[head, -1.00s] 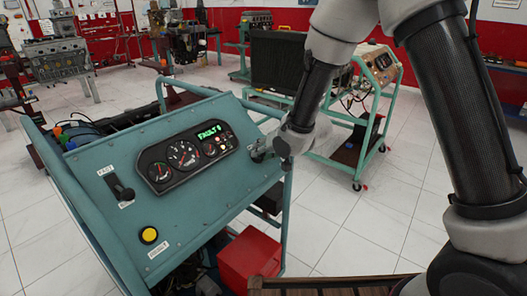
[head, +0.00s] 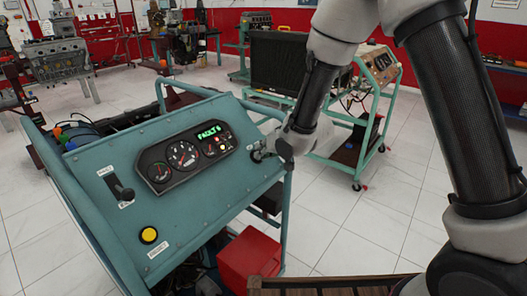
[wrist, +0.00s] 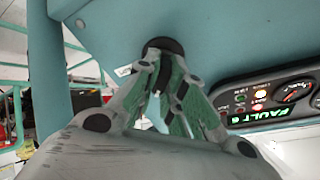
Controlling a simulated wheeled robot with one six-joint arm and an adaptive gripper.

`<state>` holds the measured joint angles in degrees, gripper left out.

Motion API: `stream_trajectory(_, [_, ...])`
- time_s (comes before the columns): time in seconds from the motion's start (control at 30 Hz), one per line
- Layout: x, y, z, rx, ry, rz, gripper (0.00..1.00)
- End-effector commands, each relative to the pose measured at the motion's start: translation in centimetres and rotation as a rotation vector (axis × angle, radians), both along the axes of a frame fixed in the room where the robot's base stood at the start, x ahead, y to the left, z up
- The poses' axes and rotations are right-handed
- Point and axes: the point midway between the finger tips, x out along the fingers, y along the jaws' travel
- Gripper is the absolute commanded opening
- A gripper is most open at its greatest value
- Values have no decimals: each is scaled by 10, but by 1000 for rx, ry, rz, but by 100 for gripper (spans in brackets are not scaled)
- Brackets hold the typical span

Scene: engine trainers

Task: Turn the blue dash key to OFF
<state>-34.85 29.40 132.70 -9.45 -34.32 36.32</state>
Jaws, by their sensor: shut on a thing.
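The blue-green dash panel (head: 185,215) fills the left middle of the head view. My gripper (head: 258,154) is at its right edge, beside the gauge cluster. In the wrist view my gripper (wrist: 165,78) has both green-padded fingers closed around the dash key (wrist: 163,46). Only a dark round part of the key shows at the panel, above the fingertips. The fingers hide most of the key, and its OFF mark cannot be read. The key is hidden behind the gripper in the head view.
The gauge cluster (head: 186,154) has a lit green display reading FAULT 6 and small lit lamps. A black lever (head: 121,188) and yellow button (head: 149,235) are on the panel. A red box (head: 250,262) is below.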

Motion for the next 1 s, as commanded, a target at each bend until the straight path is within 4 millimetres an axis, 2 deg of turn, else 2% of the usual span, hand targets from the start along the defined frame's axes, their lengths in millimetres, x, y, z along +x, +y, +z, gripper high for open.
stream_trajectory(0.6, [0, 2, -1, -200, -256, 366, 0])
stream_trajectory(1.0, [-1, 3, 0, -278, -356, 509, 0])
